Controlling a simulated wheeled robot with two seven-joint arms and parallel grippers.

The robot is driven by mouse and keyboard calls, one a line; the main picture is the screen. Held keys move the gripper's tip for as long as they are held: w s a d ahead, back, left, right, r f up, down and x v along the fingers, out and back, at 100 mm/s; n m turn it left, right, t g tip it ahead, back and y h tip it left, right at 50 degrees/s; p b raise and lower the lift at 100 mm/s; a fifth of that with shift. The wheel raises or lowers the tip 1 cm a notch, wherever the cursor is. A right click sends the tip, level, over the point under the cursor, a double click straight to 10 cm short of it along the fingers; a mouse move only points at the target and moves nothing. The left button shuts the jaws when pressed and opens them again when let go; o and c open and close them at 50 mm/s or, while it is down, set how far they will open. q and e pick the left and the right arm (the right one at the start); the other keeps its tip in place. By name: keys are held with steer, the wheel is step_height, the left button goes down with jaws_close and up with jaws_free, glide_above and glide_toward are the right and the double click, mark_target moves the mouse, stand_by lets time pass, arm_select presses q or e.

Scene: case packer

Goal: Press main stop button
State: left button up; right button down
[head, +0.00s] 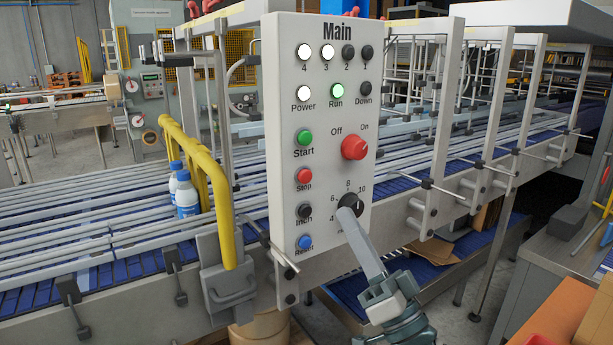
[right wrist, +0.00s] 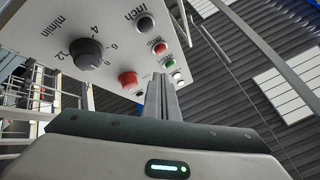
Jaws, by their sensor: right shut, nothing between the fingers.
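The white Main panel (head: 322,120) faces me, and its red Stop button (head: 304,175) sits in the left column between the green Start and black Inch buttons. The Stop button also shows in the right wrist view (right wrist: 160,48). My right gripper (head: 347,213) is shut and empty. In the head view its fingertips overlap the lower part of the black speed knob (head: 350,201), right of and below the Stop button; I cannot tell if they touch the knob. In the right wrist view the fingers (right wrist: 162,80) stand clear of the Stop button. My left gripper is out of view.
The red Off/On switch (head: 354,147) is above the knob. The blue Reset button (head: 305,242) is low on the panel. A yellow rail (head: 215,190) and blue-white bottles (head: 186,195) are left of the panel, by the conveyor (head: 100,225).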

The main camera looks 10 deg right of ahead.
mark_target(305, 176)
steer(key=s+r, duration=0.1)
steer(key=s+r+y, duration=0.1)
steer(key=r, duration=0.1)
steer(key=s+r+y, duration=0.1)
steer(key=s, duration=0.1)
steer(key=shift+a+r+n, duration=0.15)
steer(key=shift+a+n, duration=0.15)
steer(key=shift+n, duration=0.1)
steer(key=shift+w, duration=0.2)
steer(key=w+a, duration=0.3)
steer(key=w, duration=0.5)
steer(key=shift+b, duration=0.45)
steer(key=shift+w+a, duration=0.35)
steer(key=shift+w, duration=0.55)
stand_by(2.5)
steer(key=shift+s, duration=0.15)
steer(key=shift+s+d, duration=0.35)
steer(key=shift+s, duration=0.4)
steer(key=shift+p, duration=0.3)
